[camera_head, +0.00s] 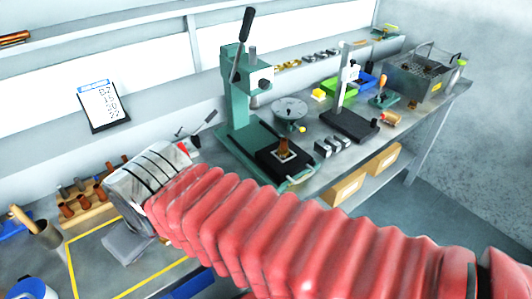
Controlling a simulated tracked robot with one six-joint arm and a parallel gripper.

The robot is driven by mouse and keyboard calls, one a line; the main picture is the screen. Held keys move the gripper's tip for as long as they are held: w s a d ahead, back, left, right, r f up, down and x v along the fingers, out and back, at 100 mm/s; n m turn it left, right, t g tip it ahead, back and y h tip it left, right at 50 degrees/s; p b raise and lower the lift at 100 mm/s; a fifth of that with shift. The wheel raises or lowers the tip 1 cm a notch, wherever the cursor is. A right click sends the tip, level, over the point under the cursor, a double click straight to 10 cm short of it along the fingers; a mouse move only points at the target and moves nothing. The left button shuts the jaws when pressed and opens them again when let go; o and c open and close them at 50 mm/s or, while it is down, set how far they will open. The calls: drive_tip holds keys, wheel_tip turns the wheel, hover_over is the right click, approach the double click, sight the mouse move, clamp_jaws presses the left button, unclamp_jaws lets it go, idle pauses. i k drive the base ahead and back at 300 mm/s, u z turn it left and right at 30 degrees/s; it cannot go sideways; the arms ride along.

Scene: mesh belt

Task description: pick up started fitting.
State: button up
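A small copper-brown fitting (284,148) stands upright on a pale square on the black base plate of the green lever press (240,85). It looks like the started fitting, but I cannot make out its details. My gripper (200,133) is at the left of the press, well apart from the fitting. Its fingers are small, dark and partly hidden behind the grey wrist, so their opening is unclear. Nothing is clearly seen between them.
A wooden rack (88,203) of brown fittings lies left of my wrist, near a yellow-outlined mat (85,272). Right of the press are a round dial plate (290,110), a black-based stand (350,125), bins (362,80) and a metal tank (420,75). Cardboard boxes (345,187) sit below.

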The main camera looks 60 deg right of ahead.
sight(285, 154)
drive_tip(key=u, duration=2.2)
drive_tip(key=k, duration=1.65)
drive_tip(key=u, duration=0.3)
